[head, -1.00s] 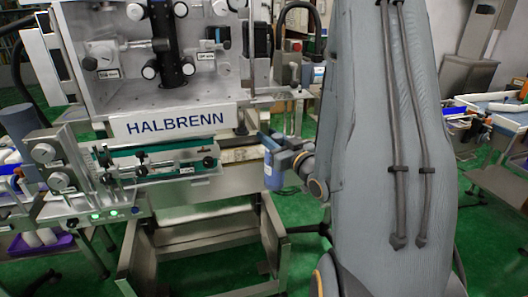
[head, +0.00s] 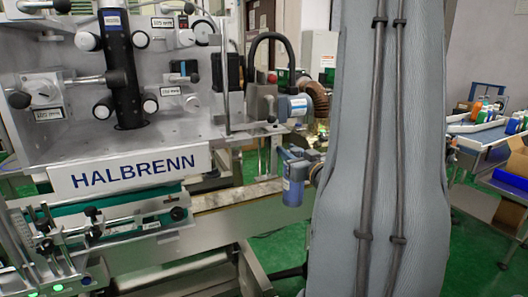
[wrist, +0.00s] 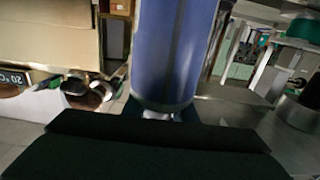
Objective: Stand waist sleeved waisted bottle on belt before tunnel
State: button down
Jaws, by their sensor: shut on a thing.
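My gripper (head: 302,163) is shut on a blue bottle (head: 293,187) and holds it to the right of the machine, in the air. The bottle looks roughly upright in the head view. In the wrist view the blue bottle (wrist: 172,50) fills the upper middle, with a dark gripper pad (wrist: 150,145) across the bottom. The bottle's waist and most of the gripper are hard to make out. The pale belt (head: 235,195) runs along the machine's front, and the bottle overlaps its right part in the picture. I cannot tell the gap between them. The tunnel is not clearly recognisable.
The grey HALBRENN machine (head: 135,173) with knobs and gauges stands at left, above the belt. A motor with a corrugated hose (head: 316,100) is behind the bottle. At right, a table (head: 485,140) carries colourful bottles, with an open cardboard box (head: 518,157) nearby. Green floor shows between.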

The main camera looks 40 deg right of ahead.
jog(key=f+p+x, duration=0.1)
jog(key=p+x, duration=0.1)
jog(key=x, duration=1.2)
jog(key=shift+f, duration=0.15)
jog(key=shift+w+f, duration=0.1)
jog(key=shift+f, duration=0.1)
jog(key=c, duration=1.4)
grip_release()
jog(key=shift+c, duration=0.2)
jog(key=b+v, duration=0.2)
jog(key=v, duration=1)
jog(key=shift+r, duration=0.1)
